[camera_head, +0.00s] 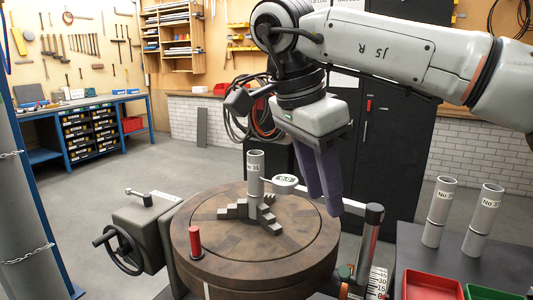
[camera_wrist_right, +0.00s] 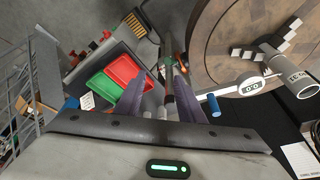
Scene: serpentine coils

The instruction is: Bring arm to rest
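My right arm comes in from the right in the head view, its gripper (camera_head: 325,202) pointing down at the right side of the round turntable. Its two purple fingers are apart, with nothing seen held between them. In the wrist view the open fingers (camera_wrist_right: 156,78) show with the floor, trays and a dark post behind them. A grey labelled tube (camera_head: 255,172) stands upright in the stepped jaws on the turntable (camera_head: 200,255), left of the gripper and apart from it. The tube also shows in the wrist view (camera_wrist_right: 276,62). My left gripper is not in view.
A round 0.0 gauge (camera_head: 285,181) sits between tube and fingers. A dark-capped post (camera_head: 370,235) stands close right of the fingers. Two labelled tubes (camera_head: 438,212) (camera_head: 483,222) stand on the right bench, behind a red tray (camera_head: 432,287) and a green tray (camera_head: 482,292). A handwheel (camera_head: 118,250) is left.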

